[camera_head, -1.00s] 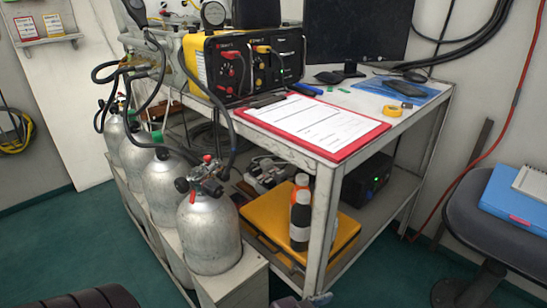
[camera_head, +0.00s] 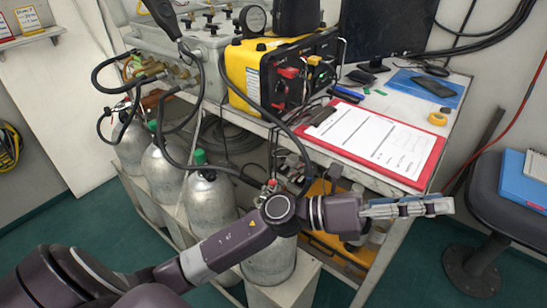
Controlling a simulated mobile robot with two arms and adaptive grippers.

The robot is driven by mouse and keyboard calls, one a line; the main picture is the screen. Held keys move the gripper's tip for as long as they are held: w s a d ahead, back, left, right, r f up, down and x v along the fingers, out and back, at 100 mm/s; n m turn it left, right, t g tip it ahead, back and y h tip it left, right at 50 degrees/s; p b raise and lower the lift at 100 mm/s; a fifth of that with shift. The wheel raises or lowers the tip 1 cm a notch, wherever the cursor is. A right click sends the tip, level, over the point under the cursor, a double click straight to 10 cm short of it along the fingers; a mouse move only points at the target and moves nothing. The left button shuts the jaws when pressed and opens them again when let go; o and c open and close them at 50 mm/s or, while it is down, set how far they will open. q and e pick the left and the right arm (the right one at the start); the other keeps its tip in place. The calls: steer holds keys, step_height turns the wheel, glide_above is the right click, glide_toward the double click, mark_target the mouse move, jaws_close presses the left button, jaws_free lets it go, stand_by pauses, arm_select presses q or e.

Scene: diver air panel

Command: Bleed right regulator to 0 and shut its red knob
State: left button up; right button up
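The diver air panel appears to be the grey box (camera_head: 205,45) at the back left, with brass fittings, hoses and small black knobs. A round gauge (camera_head: 252,19) stands by its right end; its reading is too small to tell. I cannot tell which part is the right regulator. A small red part (camera_head: 272,182) shows on the valve of the front cylinder, partly hidden by my arm. My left gripper (camera_head: 446,206) is stretched to the right, in front of the cart and apart from the panel. Its fingers are seen edge-on, so their opening is unclear. My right gripper is not in view.
Several silver cylinders (camera_head: 209,210) stand left of the cart. A yellow-and-black box (camera_head: 243,72), a red clipboard (camera_head: 427,172) and a tape roll (camera_head: 438,119) are on the cart top. A stool (camera_head: 484,183) stands at right. Black hoses cross between panel and cylinders.

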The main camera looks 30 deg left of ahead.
arm_select(q)
steer(key=d+f+m+g+y+p, duration=0.1)
steer(key=m+g+y+p, duration=0.1)
steer(key=m+g, duration=0.35)
steer(key=m+g+y+p, duration=0.4)
steer(key=m+y+p, duration=0.5)
steer(key=y, duration=0.8)
glide_above(273, 181)
steer(key=shift+n+t, duration=0.25)
step_height(273, 181, down, 6)
steer(key=shift+f, duration=0.2)
steer(key=shift+s+a+f, duration=0.1)
steer(key=shift+f, duration=0.25)
step_height(273, 181, down, 7)
steer(key=shift+p, duration=0.45)
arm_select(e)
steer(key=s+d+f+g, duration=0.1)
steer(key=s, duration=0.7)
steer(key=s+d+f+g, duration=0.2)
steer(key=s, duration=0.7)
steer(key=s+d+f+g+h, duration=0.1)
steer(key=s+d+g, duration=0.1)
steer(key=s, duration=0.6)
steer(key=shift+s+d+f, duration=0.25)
arm_select(q)
steer(key=shift+c, duration=0.4)
jaws_close()
